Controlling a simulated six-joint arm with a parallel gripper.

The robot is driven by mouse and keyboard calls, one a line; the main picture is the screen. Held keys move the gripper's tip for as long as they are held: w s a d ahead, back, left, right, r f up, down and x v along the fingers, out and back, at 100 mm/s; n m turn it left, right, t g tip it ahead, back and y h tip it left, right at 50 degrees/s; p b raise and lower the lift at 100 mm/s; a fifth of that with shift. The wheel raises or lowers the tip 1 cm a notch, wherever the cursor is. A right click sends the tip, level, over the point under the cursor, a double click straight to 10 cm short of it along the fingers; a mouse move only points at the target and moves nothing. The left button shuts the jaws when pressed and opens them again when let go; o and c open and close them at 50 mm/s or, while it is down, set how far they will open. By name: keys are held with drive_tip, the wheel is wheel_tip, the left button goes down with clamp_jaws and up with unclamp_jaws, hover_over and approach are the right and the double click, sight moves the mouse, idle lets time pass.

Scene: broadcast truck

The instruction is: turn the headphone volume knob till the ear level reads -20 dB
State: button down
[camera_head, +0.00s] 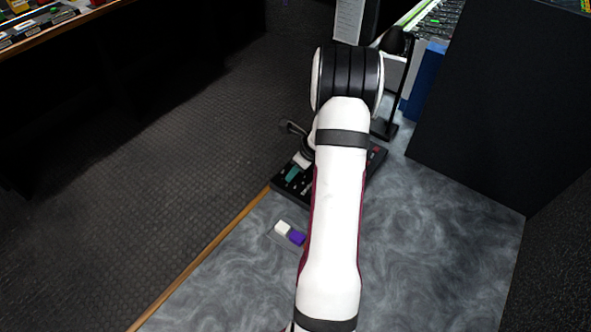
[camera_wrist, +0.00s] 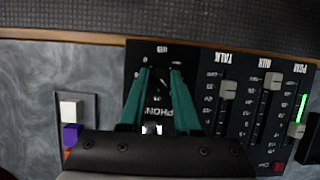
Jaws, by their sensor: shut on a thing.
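The black audio panel (camera_wrist: 225,150) lies below my gripper in the wrist view. It also shows in the head view (camera_head: 375,160), partly hidden by my arm. My gripper (camera_wrist: 160,72) has two teal fingers that slope together at the tips over the panel's headphone section. The tips are shut on the dark headphone knob (camera_wrist: 160,78), which is mostly hidden between them. Part of the word PHONES shows between the fingers. I cannot read the knob's pointer or any ear level in dB.
Faders labelled TALK (camera_wrist: 228,90), AUX (camera_wrist: 273,82) and PGM (camera_wrist: 297,131) stand to the right, with a lit green meter (camera_wrist: 302,107). A black microphone (camera_head: 394,42) stands behind.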

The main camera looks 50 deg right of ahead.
idle(0.4)
drive_tip(key=c, duration=0.6)
unclamp_jaws()
drive_tip(key=shift+r, duration=0.1)
drive_tip(key=v, duration=1.5)
drive_tip(key=shift+s+r, duration=0.25)
